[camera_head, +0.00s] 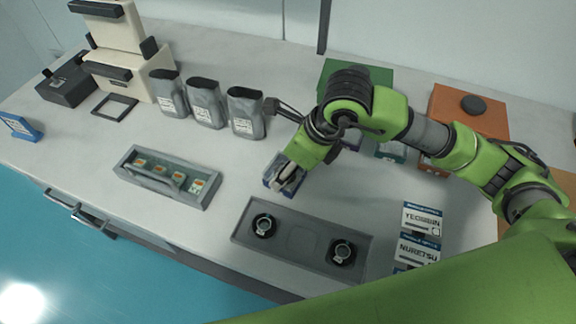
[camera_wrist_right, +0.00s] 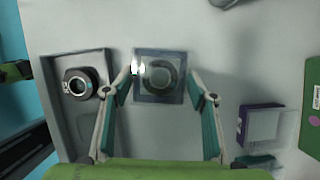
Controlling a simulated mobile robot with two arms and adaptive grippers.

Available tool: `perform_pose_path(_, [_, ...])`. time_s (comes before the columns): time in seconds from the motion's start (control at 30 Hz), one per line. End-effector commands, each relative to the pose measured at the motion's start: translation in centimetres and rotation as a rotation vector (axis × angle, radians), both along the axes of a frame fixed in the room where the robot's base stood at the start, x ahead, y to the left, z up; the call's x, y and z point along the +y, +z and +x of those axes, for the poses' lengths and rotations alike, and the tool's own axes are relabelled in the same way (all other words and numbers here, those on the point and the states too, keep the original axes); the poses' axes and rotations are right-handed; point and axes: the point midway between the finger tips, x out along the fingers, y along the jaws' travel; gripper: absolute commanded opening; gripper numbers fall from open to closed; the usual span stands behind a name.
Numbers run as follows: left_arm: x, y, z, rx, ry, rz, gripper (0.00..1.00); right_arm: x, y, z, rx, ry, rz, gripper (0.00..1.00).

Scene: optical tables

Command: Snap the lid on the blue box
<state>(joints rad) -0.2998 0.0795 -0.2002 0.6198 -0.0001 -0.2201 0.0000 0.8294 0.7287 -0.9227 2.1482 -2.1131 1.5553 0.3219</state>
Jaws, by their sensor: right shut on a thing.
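The blue box (camera_head: 270,174) is on the grey table just left of centre in the head view, partly hidden by my right gripper (camera_head: 288,178). In the right wrist view the box (camera_wrist_right: 143,96) looks square, with a dark ring inside. A clear lid (camera_wrist_right: 139,69) with a bright glint seems to cover it; whether it is fully seated cannot be told. My right gripper (camera_wrist_right: 160,77) has one finger on each side at the lid and is shut on it. My left gripper is not in view.
A grey tray (camera_head: 302,238) with two dark ring mounts lies close in front. A long case (camera_head: 165,181) is to the left and grey pouches (camera_head: 205,103) stand behind. A purple box (camera_wrist_right: 254,117) and other small boxes are to the right. Labelled boxes (camera_head: 421,219) stand front right.

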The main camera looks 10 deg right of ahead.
Motion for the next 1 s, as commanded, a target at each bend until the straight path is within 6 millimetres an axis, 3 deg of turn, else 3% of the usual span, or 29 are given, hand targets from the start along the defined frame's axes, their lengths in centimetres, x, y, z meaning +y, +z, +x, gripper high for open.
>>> perform_pose_path(0.33, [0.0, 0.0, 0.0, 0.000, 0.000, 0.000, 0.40, 0.0, 0.0, 0.0, -0.001, 0.000, 0.001, 0.34])
perform_pose_path(0.37, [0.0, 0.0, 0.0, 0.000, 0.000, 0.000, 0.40, 0.0, 0.0, 0.0, -0.001, 0.000, 0.001, 0.60])
perform_pose_path(0.4, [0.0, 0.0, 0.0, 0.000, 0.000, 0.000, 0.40, 0.0, 0.0, 0.0, -0.001, 0.000, 0.001, 0.70])
perform_pose_path(0.43, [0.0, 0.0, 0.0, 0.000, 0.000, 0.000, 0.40, 0.0, 0.0, 0.0, 0.000, 0.000, 0.000, 0.72])
perform_pose_path(0.77, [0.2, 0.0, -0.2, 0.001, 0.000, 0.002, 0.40, 0.0, 0.1, 0.0, 0.000, 0.000, 0.000, 0.72])
perform_pose_path(1.0, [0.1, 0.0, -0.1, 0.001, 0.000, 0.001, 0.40, -0.9, 3.0, -0.7, -0.006, 0.000, 0.000, 0.72])
